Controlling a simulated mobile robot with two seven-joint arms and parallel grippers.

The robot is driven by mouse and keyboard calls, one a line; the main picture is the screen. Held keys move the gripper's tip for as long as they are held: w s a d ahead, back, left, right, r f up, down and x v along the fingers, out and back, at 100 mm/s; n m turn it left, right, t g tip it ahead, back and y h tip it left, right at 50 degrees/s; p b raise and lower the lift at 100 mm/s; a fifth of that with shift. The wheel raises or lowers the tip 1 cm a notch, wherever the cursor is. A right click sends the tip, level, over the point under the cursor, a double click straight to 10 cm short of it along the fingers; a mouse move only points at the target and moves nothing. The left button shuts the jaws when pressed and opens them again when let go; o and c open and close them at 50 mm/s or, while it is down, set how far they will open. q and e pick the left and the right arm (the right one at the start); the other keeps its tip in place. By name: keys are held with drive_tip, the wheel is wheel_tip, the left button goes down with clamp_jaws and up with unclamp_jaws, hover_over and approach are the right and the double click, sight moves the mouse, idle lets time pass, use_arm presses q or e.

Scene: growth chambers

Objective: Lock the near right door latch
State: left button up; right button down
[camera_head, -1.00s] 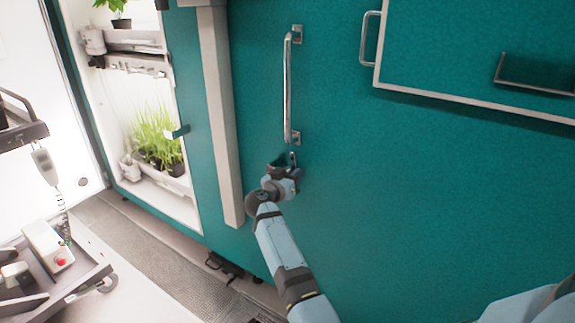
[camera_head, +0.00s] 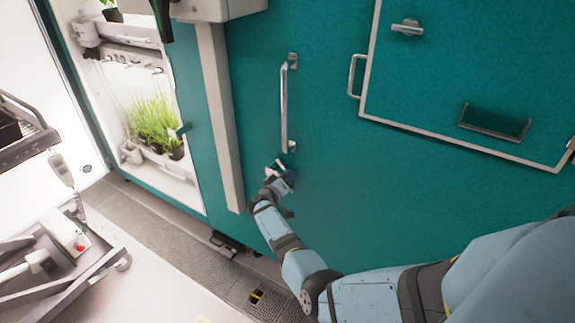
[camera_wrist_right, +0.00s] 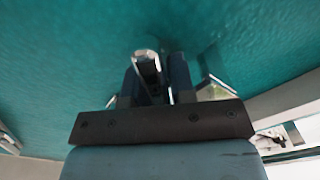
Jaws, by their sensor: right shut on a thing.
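The teal door (camera_head: 330,200) bears a long silver vertical handle (camera_head: 285,105). My right gripper (camera_head: 279,174) is at the door just below this handle and covers most of the latch there. In the right wrist view, a pale metal latch lever (camera_wrist_right: 147,66) stands between the dark fingers of my right gripper (camera_wrist_right: 152,85), which is shut on it. The latch's base is mostly hidden, so I cannot tell whether it is locked. My left gripper is not in view.
A framed teal hatch (camera_head: 465,75) with small handles is at the upper right. An open chamber with potted grass (camera_head: 153,122) is to the left. A grey cart (camera_head: 60,280) stands at the lower left. The door below my gripper is clear.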

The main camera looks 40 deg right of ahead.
drive_tip(key=n+p, duration=0.2)
drive_tip(key=n, duration=0.1)
drive_tip(key=shift+w+n+p, duration=0.1)
drive_tip(key=shift+n+p, duration=0.25)
drive_tip(key=shift+n, duration=0.05)
drive_tip(key=shift+f+n+p, duration=0.2)
drive_tip(key=shift+n+p, duration=0.15)
drive_tip(key=shift+n, duration=0.85)
drive_tip(key=shift+f+n+p, duration=0.15)
drive_tip(key=shift+n+p, duration=0.2)
drive_tip(key=shift+n, duration=0.85)
drive_tip(key=c, duration=1)
unclamp_jaws()
